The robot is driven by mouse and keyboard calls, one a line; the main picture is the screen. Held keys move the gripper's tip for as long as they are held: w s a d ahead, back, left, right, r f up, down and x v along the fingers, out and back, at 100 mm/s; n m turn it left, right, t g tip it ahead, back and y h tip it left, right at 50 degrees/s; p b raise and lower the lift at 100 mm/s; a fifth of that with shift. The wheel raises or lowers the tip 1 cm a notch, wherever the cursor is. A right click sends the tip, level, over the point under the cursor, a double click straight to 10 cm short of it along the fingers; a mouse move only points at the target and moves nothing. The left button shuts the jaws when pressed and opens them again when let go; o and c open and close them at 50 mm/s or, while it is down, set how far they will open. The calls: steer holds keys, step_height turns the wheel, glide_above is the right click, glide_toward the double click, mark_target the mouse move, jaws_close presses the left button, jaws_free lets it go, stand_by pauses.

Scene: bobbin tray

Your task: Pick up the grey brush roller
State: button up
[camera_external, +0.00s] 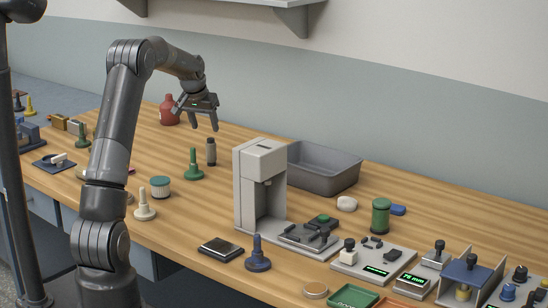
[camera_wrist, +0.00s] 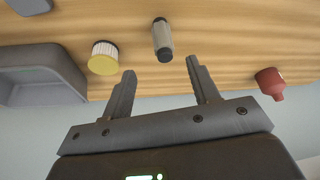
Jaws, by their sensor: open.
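The grey brush roller (camera_external: 211,152) appears to be the upright grey cylinder with dark ends on the wooden bench, left of the pale dispenser machine. In the wrist view the grey cylinder (camera_wrist: 163,38) shows at the top centre, just beyond the fingertips and between their lines. My gripper (camera_external: 203,124) hangs above the bench, a little above and left of the roller in the outside view. In the wrist view my gripper (camera_wrist: 160,68) has its two fingers apart with nothing between them. The roller's bristles are too small to make out.
A green spindle (camera_external: 193,165) stands close to the roller. The pale machine (camera_external: 260,185) and grey bin (camera_external: 322,168) are to its right. The wrist view shows a white ribbed piece with a yellow end (camera_wrist: 103,58) beside the roller.

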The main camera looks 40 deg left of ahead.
mark_target(210, 150)
steer(key=x, duration=1.2)
steer(key=shift+s+a, duration=0.1)
steer(key=shift+a, duration=0.15)
steer(key=shift+r, duration=0.1)
steer(key=c, duration=1.1)
